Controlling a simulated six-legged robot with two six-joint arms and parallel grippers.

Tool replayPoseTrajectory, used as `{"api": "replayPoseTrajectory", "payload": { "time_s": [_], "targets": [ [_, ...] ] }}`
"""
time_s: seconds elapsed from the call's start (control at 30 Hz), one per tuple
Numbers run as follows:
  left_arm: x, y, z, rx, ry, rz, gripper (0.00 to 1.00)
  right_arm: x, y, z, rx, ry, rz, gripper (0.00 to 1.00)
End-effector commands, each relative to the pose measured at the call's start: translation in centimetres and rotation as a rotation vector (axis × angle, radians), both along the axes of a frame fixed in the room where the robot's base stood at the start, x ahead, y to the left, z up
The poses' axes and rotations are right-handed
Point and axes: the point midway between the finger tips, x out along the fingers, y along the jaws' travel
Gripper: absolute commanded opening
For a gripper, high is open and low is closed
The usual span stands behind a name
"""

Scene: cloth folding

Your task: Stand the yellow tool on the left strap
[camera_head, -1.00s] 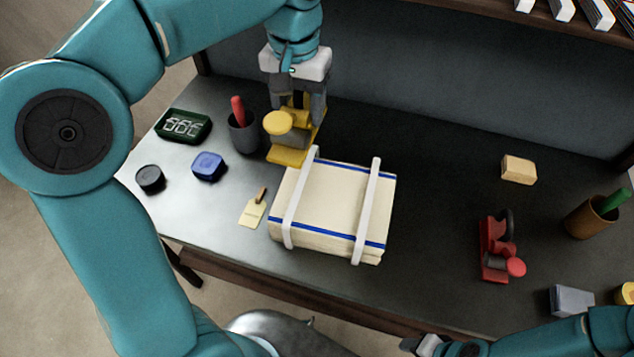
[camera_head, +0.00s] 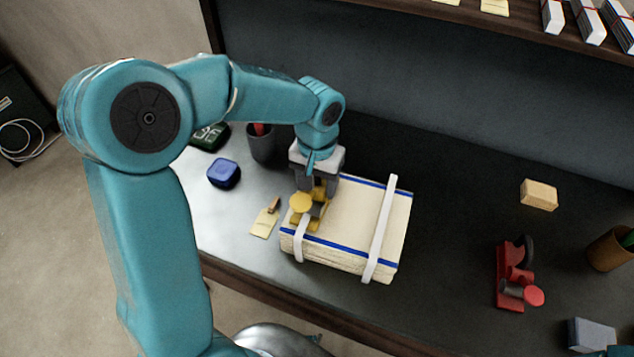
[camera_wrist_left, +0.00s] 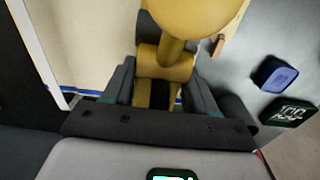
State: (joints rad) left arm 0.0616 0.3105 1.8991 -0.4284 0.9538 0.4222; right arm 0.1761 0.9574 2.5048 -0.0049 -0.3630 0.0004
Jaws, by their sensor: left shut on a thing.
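The yellow tool (camera_head: 303,205) is in my left gripper (camera_head: 316,192), whose jaws are shut on it. It is over the left end of the cream cloth stack (camera_head: 350,213), at the left white strap (camera_head: 301,240), and covers the strap's upper part. I cannot tell whether its base touches the strap. In the left wrist view the yellow tool (camera_wrist_left: 180,60) fills the space between the fingers. The right white strap (camera_head: 381,230) is clear of the gripper. My right gripper is not in view.
A yellow tag (camera_head: 265,222) lies left of the stack. A blue box (camera_head: 223,173), a dark cup (camera_head: 262,145) and a green-framed clock (camera_head: 209,137) stand farther left. A red tool (camera_head: 517,280) and a wooden block (camera_head: 538,195) are at the right. The table between them is clear.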

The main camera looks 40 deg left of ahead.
Motion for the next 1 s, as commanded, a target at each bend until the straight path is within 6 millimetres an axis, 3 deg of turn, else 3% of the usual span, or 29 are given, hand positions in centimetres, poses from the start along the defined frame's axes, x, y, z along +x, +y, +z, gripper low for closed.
{"api": "replayPoseTrajectory", "payload": {
  "time_s": [0.43, 0.47, 0.53, 0.83, 1.0],
  "targets": [
    [0.1, 0.0, -0.8, 0.0, -0.003, 0.0, 0.0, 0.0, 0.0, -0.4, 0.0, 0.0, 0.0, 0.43],
    [0.0, 0.0, -0.9, 0.0, 0.0, 0.0, 0.6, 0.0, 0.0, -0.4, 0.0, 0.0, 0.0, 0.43],
    [0.0, 0.0, -0.8, 0.0, 0.0, 0.0, 0.83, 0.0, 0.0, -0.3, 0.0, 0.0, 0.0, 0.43],
    [0.0, 0.0, -0.6, 0.0, 0.0, 0.0, 0.83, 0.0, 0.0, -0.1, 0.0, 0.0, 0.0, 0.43],
    [0.1, 0.0, 1.3, 0.0, -0.006, 0.001, 0.83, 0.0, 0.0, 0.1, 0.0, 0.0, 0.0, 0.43]
  ]
}}
